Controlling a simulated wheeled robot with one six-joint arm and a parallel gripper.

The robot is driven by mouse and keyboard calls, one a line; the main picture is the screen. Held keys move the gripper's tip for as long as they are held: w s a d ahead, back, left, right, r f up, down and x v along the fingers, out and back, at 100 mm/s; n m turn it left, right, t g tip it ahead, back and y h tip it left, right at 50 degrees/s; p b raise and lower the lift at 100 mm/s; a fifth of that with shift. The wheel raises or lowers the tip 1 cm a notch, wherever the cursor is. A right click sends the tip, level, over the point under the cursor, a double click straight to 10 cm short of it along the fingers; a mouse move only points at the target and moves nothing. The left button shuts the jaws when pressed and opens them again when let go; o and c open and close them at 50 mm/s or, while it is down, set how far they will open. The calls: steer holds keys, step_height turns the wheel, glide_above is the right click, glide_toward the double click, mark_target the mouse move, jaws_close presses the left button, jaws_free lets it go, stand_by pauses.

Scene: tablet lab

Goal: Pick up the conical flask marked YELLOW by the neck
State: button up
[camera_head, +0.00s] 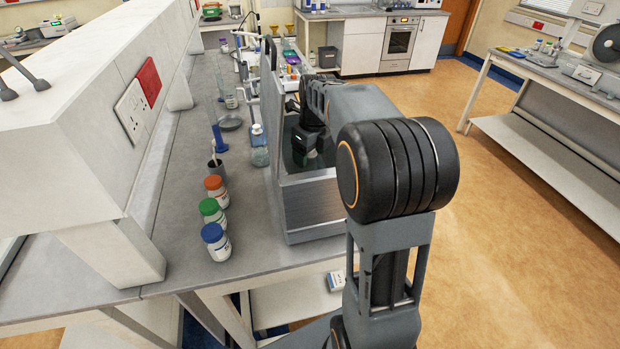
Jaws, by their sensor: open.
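My gripper (304,148) is at the end of my arm, reaching over the bench behind a clear panel of a grey-framed case. It is small and dark here and my own arm covers part of it; the jaws are open. I cannot make out a flask marked YELLOW. Whatever stands below my gripper inside the case is mostly hidden.
The metal-based case (314,208) stands at the bench's right edge, close to my arm. Jars with orange (216,190), green (213,215) and blue (216,242) lids line the bench (180,255). A dark pot (217,170) and a shallow dish (230,123) stand behind them.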

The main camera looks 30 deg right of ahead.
jaws_close()
stand_by(0.5)
steer(key=shift+r, duration=0.1)
